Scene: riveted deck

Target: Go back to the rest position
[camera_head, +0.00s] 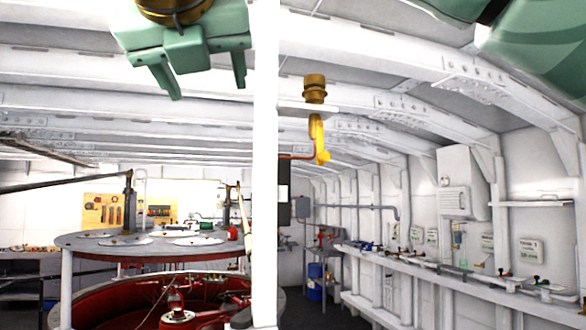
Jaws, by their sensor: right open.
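My right gripper (207,88) hangs into the top left of the head view, pale green with a dark and brass-coloured wrist. Its two fingers point down and stand wide apart, with nothing between them. A white post (265,160) stands just to the right of it in the picture; I cannot tell how far apart they are in depth. A green, rounded part of my own arm shows at the top right corner. My left gripper is not in view.
A round grey-topped table (140,243) stands at the lower left above a red round tub (110,300). A brass fitting with a yellow handle (320,142) hangs near the middle. A long white shelf (450,275) runs along the right wall. Ribbed white beams cross overhead.

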